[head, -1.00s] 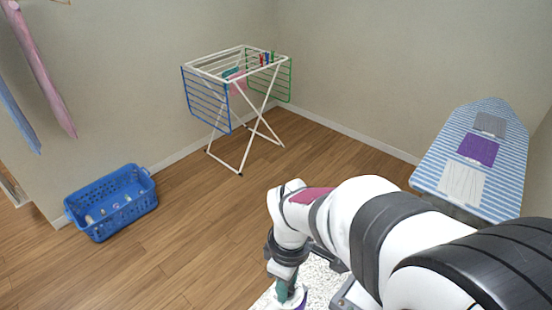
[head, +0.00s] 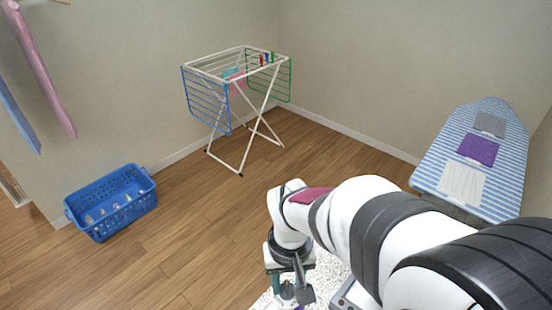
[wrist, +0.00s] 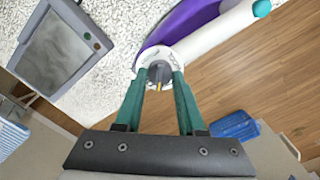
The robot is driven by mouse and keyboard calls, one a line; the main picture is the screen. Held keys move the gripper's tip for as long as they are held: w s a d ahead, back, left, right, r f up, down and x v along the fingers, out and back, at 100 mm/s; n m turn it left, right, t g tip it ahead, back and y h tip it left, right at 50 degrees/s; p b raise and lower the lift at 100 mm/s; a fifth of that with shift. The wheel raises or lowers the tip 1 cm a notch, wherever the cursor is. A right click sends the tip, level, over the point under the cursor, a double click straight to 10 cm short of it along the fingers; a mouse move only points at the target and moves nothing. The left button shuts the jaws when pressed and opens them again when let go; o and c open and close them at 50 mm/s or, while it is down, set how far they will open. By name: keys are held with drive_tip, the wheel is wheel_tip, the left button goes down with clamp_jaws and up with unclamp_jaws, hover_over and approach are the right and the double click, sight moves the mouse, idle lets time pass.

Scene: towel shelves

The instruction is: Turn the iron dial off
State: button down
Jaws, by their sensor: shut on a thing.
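The iron, purple (wrist: 205,20) and white, lies on a white speckled surface (wrist: 110,85) in the wrist view. Its round white end faces my gripper. A grey dial (wrist: 160,69) sits inside that white ring. My gripper (wrist: 159,78) has its two green fingers on either side of the dial, shut on it, with the tips partly inside the ring. The dial's marking cannot be read. In the head view my gripper (head: 286,292) is low at the bottom edge, and the iron is almost wholly hidden there.
A grey framed panel (wrist: 62,48) with small buttons lies beside the iron. A blue basket (head: 110,203) stands on the floor at left. A drying rack (head: 235,100) stands at the back. A striped ironing board (head: 440,165) with folded cloths is at right. The middle floor is clear.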

sight(287, 288)
drive_tip(key=m, duration=0.5)
drive_tip(key=shift+m, duration=2.4)
drive_tip(key=shift+c, duration=2.4)
unclamp_jaws()
drive_tip(key=shift+r, duration=0.1)
wheel_tip(287, 288, up, 16)
drive_tip(key=shift+f, duration=0.2)
